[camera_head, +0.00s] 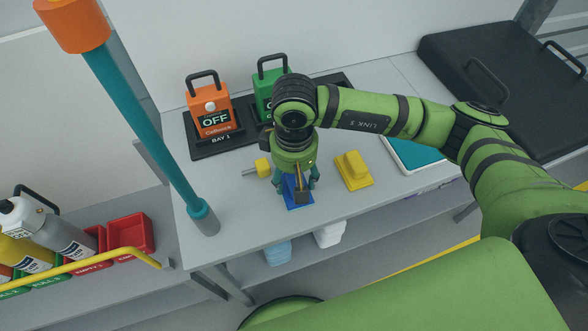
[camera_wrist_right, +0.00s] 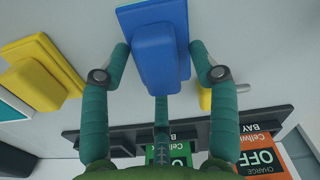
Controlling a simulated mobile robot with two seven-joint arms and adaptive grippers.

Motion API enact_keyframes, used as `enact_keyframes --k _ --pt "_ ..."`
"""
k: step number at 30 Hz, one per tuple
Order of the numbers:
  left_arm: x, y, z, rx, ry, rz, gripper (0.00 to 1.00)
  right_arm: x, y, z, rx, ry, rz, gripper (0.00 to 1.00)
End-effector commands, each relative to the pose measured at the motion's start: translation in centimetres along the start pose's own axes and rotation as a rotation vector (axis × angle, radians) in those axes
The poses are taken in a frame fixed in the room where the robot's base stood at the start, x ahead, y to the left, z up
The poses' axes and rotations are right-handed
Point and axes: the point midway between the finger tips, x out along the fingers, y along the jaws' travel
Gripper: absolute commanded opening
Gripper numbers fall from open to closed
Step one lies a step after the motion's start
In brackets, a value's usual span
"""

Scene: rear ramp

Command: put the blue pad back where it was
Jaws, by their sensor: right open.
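The blue pad (camera_head: 299,194) lies on the grey bench near its front edge, a flat plate with a raised grip block. My right gripper (camera_head: 298,183) points down over it and hides part of it. In the right wrist view the raised block of the blue pad (camera_wrist_right: 155,15) sits between the fingers of my open right gripper (camera_wrist_right: 158,48), with gaps showing on both sides. A yellow pad (camera_head: 353,170) of similar shape lies to its right; it also shows in the right wrist view (camera_wrist_right: 42,72). My left gripper is not in view.
A yellow-ended peg (camera_head: 263,167) lies left of the gripper. An orange "OFF" unit (camera_head: 209,107) and a green unit (camera_head: 268,88) stand in a black rack behind. A teal post (camera_head: 140,118) rises at left. A teal-and-white tray (camera_head: 415,155) lies at right. Red bins (camera_head: 130,233) stand lower left.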

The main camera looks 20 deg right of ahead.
Motion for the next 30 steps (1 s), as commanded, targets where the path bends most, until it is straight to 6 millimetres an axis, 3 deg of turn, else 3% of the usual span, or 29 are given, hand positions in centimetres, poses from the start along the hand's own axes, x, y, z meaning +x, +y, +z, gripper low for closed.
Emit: enact_keyframes --k 3,5,19,24,30 --pt "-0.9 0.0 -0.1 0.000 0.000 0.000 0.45 -0.7 0.0 0.0 0.001 0.000 0.000 0.61" --pt "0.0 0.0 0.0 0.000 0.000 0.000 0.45 -1.1 0.0 -0.2 0.000 0.006 0.000 0.61" --pt "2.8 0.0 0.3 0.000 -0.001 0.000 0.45 -10.5 0.0 -0.1 -0.001 0.005 0.001 0.61" --pt "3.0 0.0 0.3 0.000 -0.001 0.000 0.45 -12.0 0.0 0.0 0.000 0.001 0.000 0.61" --pt "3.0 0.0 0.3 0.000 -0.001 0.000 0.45 -12.3 0.0 0.0 0.000 -0.001 0.000 0.61"
